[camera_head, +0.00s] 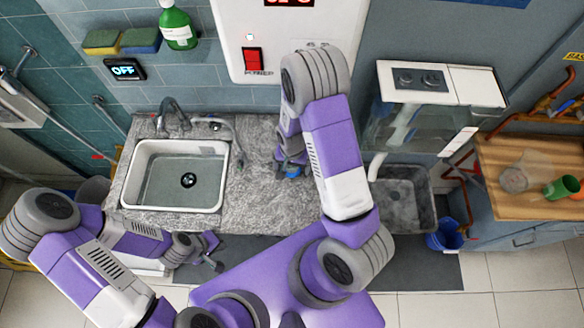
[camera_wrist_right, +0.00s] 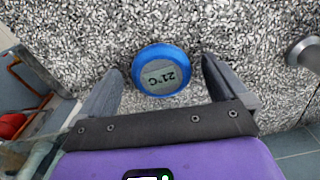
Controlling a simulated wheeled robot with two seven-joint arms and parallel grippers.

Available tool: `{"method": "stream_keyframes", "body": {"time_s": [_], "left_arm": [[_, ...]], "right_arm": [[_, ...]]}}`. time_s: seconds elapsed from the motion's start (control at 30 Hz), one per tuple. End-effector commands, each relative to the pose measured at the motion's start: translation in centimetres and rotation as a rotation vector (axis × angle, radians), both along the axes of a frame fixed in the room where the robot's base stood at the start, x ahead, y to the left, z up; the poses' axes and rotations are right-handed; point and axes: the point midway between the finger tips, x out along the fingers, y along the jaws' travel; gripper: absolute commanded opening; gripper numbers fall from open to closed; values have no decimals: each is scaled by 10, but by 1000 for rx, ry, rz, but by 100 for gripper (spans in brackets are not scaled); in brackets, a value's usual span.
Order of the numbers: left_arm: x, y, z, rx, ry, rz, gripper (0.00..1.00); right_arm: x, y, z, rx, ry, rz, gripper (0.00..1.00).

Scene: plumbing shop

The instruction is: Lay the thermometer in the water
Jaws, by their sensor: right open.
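The thermometer (camera_wrist_right: 160,72) is a round blue-rimmed disc whose display reads 21°C, upside down in the right wrist view. It rests on the speckled stone counter and shows as a small blue spot (camera_head: 293,172) in the head view, partly hidden by my gripper. My right gripper (camera_wrist_right: 160,65) is open, with one finger on each side of the thermometer and a gap at each side. The water (camera_head: 170,183) lies in the white sink (camera_head: 126,175) on the left. My left gripper (camera_head: 213,252) is low, in front of the counter, with its fingers apart and empty.
A faucet (camera_head: 172,112) stands behind the sink. Bare counter (camera_head: 255,190) lies between sink and thermometer. A grey basin (camera_head: 405,195) and a blue bucket (camera_head: 444,236) stand to the right. A white panel with a red switch (camera_head: 252,60) hangs behind my right arm.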

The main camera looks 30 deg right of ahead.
Motion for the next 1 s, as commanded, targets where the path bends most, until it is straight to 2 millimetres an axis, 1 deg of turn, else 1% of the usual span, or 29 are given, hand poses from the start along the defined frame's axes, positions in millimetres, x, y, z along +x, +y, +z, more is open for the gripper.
{"method": "stream_keyframes", "body": {"time_s": [0.07,0.1,0.17,0.5,0.77,0.87,1.0], "left_arm": [[0,0,0,0,0,0,0],[0,0,0,0,0,0,0],[0,0,0,0,0,0,0],[0,0,0,0,0,0,0],[0,0,1,0,0,0,0],[0,0,5,0,0,0,0],[0,0,15,0,0,0,0]], "right_arm": [[0,0,0,0,0,0,100],[0,0,0,0,0,0,98],[0,0,1,0,0,1,89],[0,0,1,0,0,1,37],[0,1,2,0,0,1,36],[0,2,7,-1,-1,2,36],[0,3,19,0,-1,2,36]]}}
